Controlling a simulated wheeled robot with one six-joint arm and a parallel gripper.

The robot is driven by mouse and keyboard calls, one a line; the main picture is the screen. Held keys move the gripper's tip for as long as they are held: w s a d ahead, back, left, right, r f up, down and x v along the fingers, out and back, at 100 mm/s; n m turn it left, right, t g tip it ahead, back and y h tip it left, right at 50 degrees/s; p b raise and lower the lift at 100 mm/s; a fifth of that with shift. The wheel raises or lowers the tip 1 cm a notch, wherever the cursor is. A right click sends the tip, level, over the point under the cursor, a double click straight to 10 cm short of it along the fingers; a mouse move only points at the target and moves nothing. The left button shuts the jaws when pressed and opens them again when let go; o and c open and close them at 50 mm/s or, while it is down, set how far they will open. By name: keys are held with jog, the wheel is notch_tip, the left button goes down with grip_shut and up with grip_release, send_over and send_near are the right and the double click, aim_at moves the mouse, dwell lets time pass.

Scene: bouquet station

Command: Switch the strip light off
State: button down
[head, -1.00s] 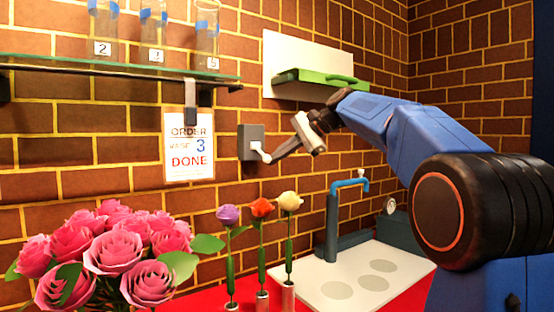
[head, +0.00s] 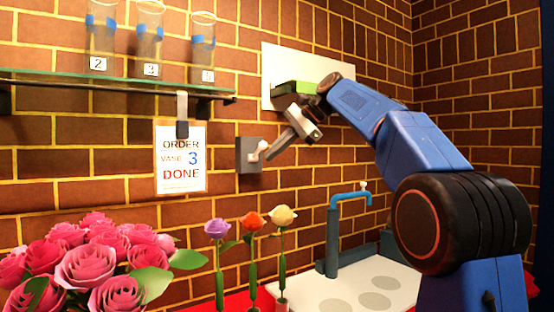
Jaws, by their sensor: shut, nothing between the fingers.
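A grey switch box (head: 244,156) is fixed to the brick wall, right of the order card. Its white lever (head: 262,147) is tilted upward. My gripper (head: 270,155) is shut and empty, coming from the upper right with its tips right beside the lever. I cannot tell whether they touch it. The strip light itself is not clearly visible.
A glass shelf (head: 120,84) holds numbered glass vases at upper left. The order card (head: 180,158) reads "ORDER VASE 3 DONE". Pink roses (head: 90,262) and three single flowers (head: 250,222) stand below. A blue tap (head: 335,225) stands at the right.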

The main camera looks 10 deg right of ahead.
jog(key=shift+d+r, duration=0.1)
jog(key=shift+r, duration=0.7)
jog(key=shift+f, duration=0.1)
jog(key=w+d+r, duration=0.2)
jog(key=d+r, duration=0.3)
jog(key=d, duration=0.1)
jog(key=shift+w+d+r, duration=0.4)
dwell(1.0)
dwell(0.7)
